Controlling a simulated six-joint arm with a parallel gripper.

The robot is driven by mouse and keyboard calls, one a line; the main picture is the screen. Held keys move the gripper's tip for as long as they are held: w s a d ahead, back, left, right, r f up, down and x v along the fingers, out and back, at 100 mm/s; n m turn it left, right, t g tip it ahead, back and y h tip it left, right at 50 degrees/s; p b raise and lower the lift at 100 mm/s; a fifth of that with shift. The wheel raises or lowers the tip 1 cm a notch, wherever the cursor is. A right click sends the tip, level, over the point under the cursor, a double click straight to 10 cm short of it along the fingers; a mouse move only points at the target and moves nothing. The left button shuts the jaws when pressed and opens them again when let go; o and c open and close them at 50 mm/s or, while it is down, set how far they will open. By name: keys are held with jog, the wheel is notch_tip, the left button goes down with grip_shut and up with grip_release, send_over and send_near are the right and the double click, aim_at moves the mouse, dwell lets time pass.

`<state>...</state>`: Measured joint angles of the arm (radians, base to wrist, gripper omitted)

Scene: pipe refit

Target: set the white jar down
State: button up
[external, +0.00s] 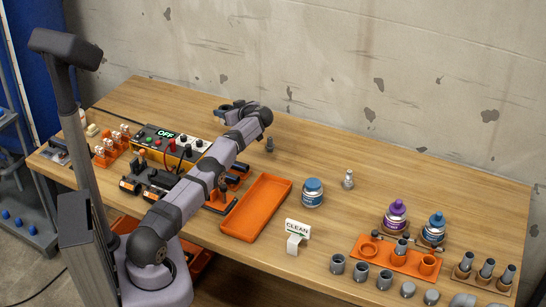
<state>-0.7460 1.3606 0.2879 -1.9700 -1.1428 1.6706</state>
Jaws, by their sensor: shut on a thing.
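A white jar with a blue lid (312,198) stands upright on the wooden table, right of the orange tray. My gripper (232,108) is at the far side of the table, behind and left of this jar and well apart from it. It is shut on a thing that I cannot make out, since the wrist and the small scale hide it. I cannot tell how high my gripper is above the table.
The empty orange tray (257,208) lies beside my arm. A CLEAN sign (298,228), a silver fitting (347,180) and a grey fitting (270,145) stand nearby. Purple-capped (396,214) and blue-capped (435,229) bottles are at right. The back right table is clear.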

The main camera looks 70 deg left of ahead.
jog(key=shift+f+b, duration=0.5)
jog(key=shift+f, duration=2.7)
jog(key=shift+f, duration=0.15)
jog(key=o, duration=1.2)
jog(key=shift+c, duration=0.2)
jog(key=shift+w+d+r, duration=0.25)
jog(key=shift+d+r, duration=0.2)
jog(key=shift+d, duration=0.1)
jog(key=v, duration=1)
jog(key=shift+d, duration=0.35)
jog(key=shift+r, duration=0.1)
